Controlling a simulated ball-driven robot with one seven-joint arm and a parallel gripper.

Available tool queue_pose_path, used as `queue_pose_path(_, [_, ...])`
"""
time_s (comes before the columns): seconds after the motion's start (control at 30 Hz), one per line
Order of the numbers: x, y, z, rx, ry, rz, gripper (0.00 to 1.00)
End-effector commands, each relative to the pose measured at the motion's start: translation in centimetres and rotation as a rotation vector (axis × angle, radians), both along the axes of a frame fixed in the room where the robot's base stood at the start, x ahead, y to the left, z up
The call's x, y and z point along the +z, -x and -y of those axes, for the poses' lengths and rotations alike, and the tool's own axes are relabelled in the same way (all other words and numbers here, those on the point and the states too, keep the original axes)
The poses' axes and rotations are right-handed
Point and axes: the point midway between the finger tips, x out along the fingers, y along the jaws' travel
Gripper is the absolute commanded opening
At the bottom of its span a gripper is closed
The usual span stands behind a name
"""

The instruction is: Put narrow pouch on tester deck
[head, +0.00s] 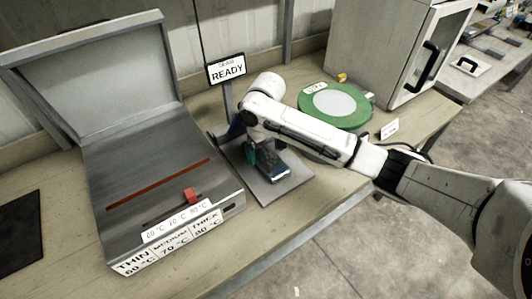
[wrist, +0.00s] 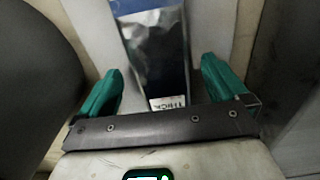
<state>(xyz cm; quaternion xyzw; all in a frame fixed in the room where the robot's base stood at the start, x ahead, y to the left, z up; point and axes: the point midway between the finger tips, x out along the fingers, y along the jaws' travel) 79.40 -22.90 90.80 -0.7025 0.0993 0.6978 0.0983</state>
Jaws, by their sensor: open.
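The narrow pouch (head: 275,174), dark with a blue part, lies on the grey plate of the tester deck (head: 266,194), below a sign reading "SEAM READY". In the wrist view the pouch (wrist: 160,50) is shiny silver with a blue band and a white label that seems to read "THICK". My gripper (head: 262,159) is over the plate at the pouch. In the wrist view its teal fingers stand apart on either side of the pouch, with gaps between. The arm hides part of the deck and pouch.
A steel sealer (head: 160,170) with a raised lid, red slider and temperature labels stands on the left. A green ring with a pale disc (head: 335,105) lies behind my arm. A grey cabinet (head: 385,50) stands at the back right. The bench front is clear.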

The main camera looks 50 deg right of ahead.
Motion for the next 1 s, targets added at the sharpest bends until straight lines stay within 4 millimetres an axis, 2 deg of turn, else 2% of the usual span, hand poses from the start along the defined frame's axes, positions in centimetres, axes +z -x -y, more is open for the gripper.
queue_pose_path(0.3, [6.5,-0.1,-0.1,0.003,0.0,0.004,0.99])
queue_pose_path(0.5, [9.8,0.0,0.1,0.001,0.002,0.001,0.99])
queue_pose_path(0.67, [10.5,0.1,0.0,0.001,0.0,0.001,0.99])
queue_pose_path(1.0, [10.5,0.1,-0.1,0.001,-0.001,0.001,0.99])
